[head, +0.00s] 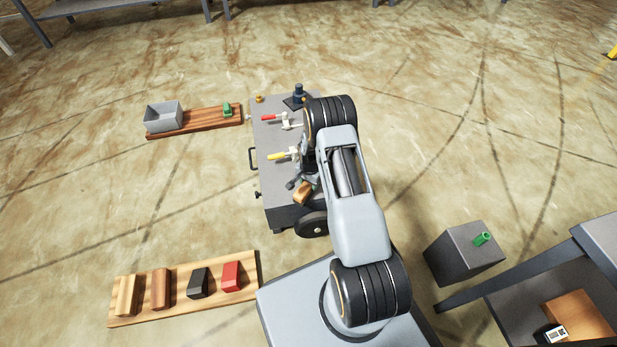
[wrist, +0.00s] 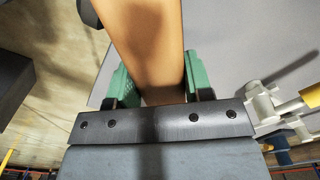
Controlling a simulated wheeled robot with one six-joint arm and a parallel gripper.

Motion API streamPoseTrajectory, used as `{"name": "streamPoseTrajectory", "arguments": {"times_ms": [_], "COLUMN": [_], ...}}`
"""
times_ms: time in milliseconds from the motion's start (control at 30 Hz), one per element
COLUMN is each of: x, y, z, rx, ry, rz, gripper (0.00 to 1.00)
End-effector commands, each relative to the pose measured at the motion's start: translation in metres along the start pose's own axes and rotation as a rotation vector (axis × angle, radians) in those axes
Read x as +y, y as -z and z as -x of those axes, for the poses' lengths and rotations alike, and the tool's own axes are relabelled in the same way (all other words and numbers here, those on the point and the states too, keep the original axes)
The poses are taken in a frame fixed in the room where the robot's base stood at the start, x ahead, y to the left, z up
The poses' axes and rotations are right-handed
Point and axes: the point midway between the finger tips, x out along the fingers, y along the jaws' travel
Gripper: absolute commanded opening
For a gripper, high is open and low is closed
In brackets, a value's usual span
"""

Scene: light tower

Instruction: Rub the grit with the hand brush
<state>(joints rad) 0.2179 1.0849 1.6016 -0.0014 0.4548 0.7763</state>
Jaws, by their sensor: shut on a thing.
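My gripper (wrist: 158,88) is shut on a tan wooden block-like thing, which I take to be the hand brush (wrist: 148,35). Its green finger pads press on the two sides. The hand brush also shows in the head view (head: 304,192), at the near end of the grey cart top (head: 279,190), below my arm. I cannot tell whether it touches the top, and no bristles show. My gripper is mostly hidden behind my arm in the head view. I cannot make out any grit; my arm covers the right part of the cart.
Left are a board with a grey bin (head: 164,117) and another board (head: 185,309) with several blocks.

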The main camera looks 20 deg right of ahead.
Motion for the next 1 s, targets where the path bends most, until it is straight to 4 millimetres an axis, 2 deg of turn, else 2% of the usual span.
{"name": "streamPoseTrajectory", "arguments": {"times_ms": [367,533,1000], "x": [0.003,0.003,0.001], "y": [-0.003,-0.003,-0.001], "z": [-0.002,0.004,0.051], "rx": [-0.005,-0.004,0.0], "ry": [-0.005,-0.004,0.001], "rz": [-0.001,-0.001,-0.001], "gripper": [0.09,0.09,0.09]}}
